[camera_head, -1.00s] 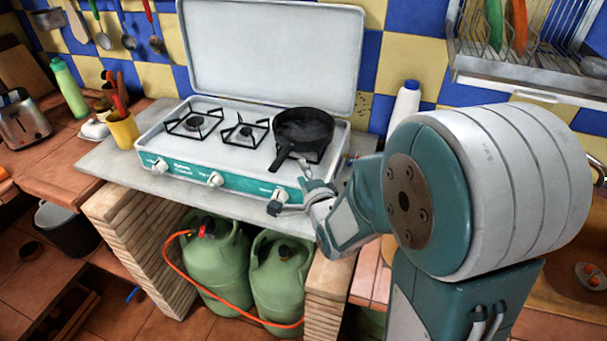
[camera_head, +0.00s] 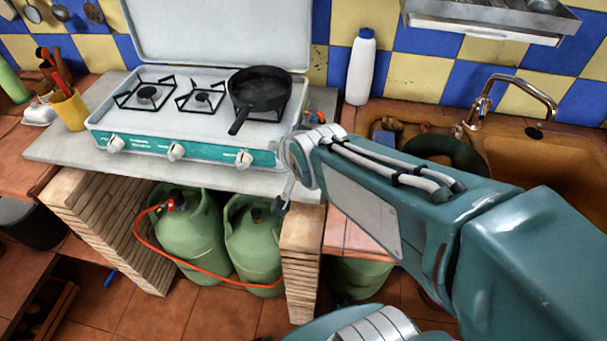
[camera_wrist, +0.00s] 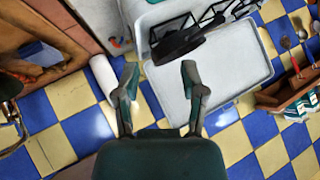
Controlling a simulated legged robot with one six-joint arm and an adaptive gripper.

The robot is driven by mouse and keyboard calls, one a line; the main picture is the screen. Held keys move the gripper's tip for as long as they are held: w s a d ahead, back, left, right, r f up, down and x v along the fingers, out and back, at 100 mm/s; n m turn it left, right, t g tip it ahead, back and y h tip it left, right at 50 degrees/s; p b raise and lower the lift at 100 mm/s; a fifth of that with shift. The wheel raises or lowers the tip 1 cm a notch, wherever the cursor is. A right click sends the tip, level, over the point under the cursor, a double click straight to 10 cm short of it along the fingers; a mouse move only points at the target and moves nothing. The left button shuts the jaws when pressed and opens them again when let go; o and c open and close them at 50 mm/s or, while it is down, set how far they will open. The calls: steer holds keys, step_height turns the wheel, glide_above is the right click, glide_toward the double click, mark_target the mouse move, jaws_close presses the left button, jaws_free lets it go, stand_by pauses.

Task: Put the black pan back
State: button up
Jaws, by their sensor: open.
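The black pan (camera_head: 260,88) rests on the right burner of the white and teal gas stove (camera_head: 150,132). Its handle points toward the front left, over the stove's front edge area. In the wrist view the pan (camera_wrist: 172,46) shows dark, near the top, with the upside-down stove lid (camera_wrist: 212,72) beside it. My gripper (camera_wrist: 160,72) is open and empty in the wrist view, its two fingers apart. In the head view my wrist is just right of the stove's front right corner, with one fingertip visible and the rest of the gripper mostly hidden. The gripper is apart from the pan.
A white bottle (camera_head: 361,68) stands behind, right of the stove. A sink with a faucet (camera_head: 510,85) is at the right, below a dish rack (camera_head: 490,22). A yellow cup (camera_head: 70,110) with utensils stands left of the stove. Green gas cylinders (camera_head: 190,230) sit below the counter.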

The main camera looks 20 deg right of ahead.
steer(key=s+r+n+g, duration=0.2)
steer(key=s+n+g, duration=0.2)
steer(key=s, duration=0.9)
steer(key=n, duration=0.2)
steer(key=shift+a+r+n, duration=0.15)
steer(key=shift+a+n, duration=0.2)
steer(key=shift+n, duration=0.05)
